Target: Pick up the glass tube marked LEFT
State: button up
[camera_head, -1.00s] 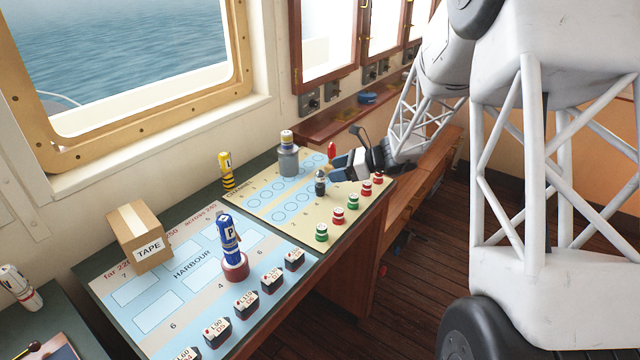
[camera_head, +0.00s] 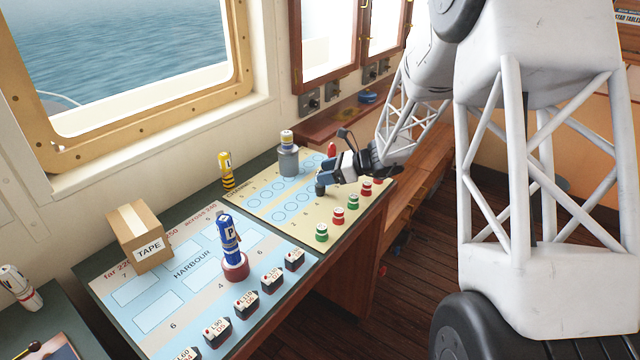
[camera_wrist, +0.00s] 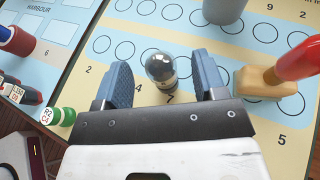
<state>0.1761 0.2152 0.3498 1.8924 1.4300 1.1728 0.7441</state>
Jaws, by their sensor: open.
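My gripper (camera_head: 326,176) is open, low over the beige part of the chart board at the far end of the desk. In the wrist view its two blue-grey fingers (camera_wrist: 162,78) stand on either side of a small upright piece with a dark, glassy round top (camera_wrist: 160,66). Both fingers look apart from it. In the head view the fingers cover most of this piece; its dark lower part (camera_head: 320,190) shows beneath them. I can read no LEFT mark on it or on any other thing.
A red-handled stamp (camera_wrist: 285,72) is close right in the wrist view. Green and red pieces (camera_head: 338,215) line the near edge. A blue bottle (camera_head: 229,240) and tape box (camera_head: 139,232) stand left.

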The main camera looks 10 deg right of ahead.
jog(key=shift+x, duration=2.15)
jog(key=c, duration=1)
notch_tip(320, 180, up, 10)
